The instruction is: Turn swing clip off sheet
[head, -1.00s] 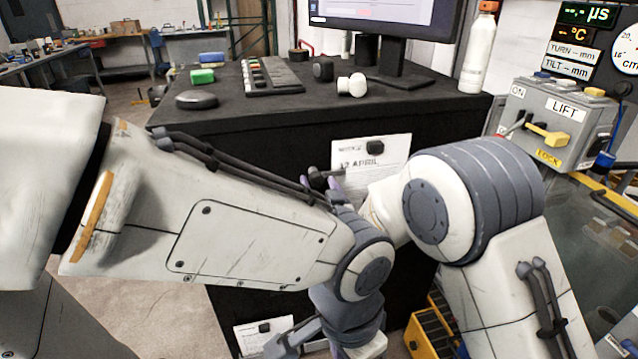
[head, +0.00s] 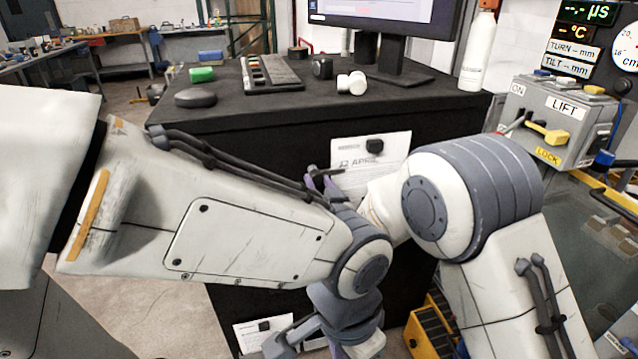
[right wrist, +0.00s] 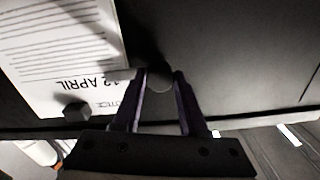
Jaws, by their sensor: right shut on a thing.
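A white printed sheet (head: 389,147) hangs on the dark front of the cabinet, with a small black block (head: 374,143) at its top. It shows upside down in the right wrist view (right wrist: 62,50). My right gripper (head: 322,178) is beside the sheet's left edge, its purple fingers shut on the round knob of the swing clip (right wrist: 159,79). The clip's short bar (right wrist: 120,74) points toward the sheet and seems to overlap its edge. In the head view my arm links hide the sheet's lower part.
A LIFT control box (head: 555,115) stands at right. Another sheet (head: 262,333) is low on the cabinet.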

